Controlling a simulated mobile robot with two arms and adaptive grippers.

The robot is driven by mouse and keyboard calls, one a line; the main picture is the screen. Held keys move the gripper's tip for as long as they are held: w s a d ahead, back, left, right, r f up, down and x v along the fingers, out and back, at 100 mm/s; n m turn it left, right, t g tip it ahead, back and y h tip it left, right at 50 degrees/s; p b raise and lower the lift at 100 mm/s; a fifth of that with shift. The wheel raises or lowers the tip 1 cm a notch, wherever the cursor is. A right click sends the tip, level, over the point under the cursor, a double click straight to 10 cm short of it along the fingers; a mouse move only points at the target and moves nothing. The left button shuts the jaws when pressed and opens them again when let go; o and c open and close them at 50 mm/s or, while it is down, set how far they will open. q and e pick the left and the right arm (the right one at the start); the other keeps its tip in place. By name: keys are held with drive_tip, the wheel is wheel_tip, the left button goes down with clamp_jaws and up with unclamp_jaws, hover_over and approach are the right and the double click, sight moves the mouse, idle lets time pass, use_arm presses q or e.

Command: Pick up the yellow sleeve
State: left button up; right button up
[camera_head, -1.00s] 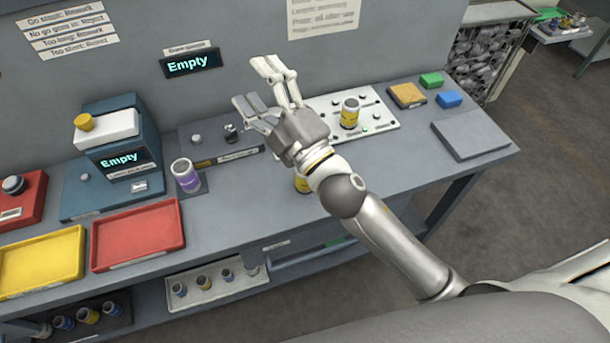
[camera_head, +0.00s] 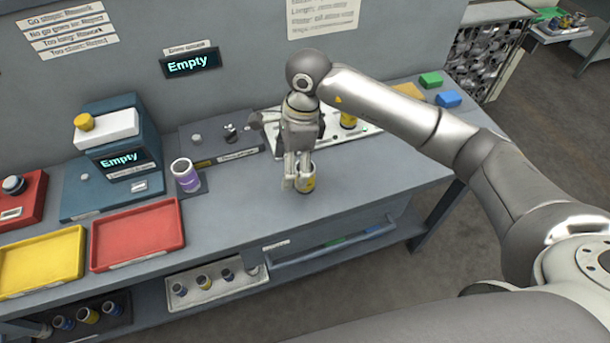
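A light sleeve with a yellow band (camera_head: 309,182) stands upright on the grey bench top, in front of the white plate. My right gripper (camera_head: 296,184) points down at it, with its fingers at the sleeve's left and front side. The fingers cover part of the sleeve, and I cannot tell whether they are closed on it. A second yellow-banded sleeve (camera_head: 348,120) stands on the white plate (camera_head: 372,138), partly hidden behind my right arm. My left gripper is not in view.
A purple-banded sleeve (camera_head: 186,176) stands to the left by a dark fixture. A red tray (camera_head: 137,235) and a yellow tray (camera_head: 41,262) lie at the left front. Bench space right of the gripper is clear.

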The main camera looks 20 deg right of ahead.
drive_tip(key=d+f+h, duration=0.1)
drive_tip(key=d+f, duration=0.1)
drive_tip(key=w+d+f+h+p, duration=0.1)
drive_tip(key=d+f, duration=0.1)
drive_tip(key=shift+w+d, duration=0.1)
drive_tip(key=shift+d, duration=0.05)
drive_tip(key=shift+f, duration=0.35)
drive_tip(key=f+p, duration=0.2)
drive_tip(key=f, duration=0.1)
drive_tip(key=f+p, duration=0.1)
drive_tip(key=shift+w+a+f, duration=0.25)
drive_tip(key=shift+w+f, duration=0.05)
drive_tip(key=shift+w, duration=0.05)
drive_tip(key=shift+f, duration=0.4)
drive_tip(key=shift+c, duration=0.2)
drive_tip(key=shift+w, duration=0.1)
drive_tip(key=c, duration=1.4)
drive_tip(key=shift+o, duration=0.2)
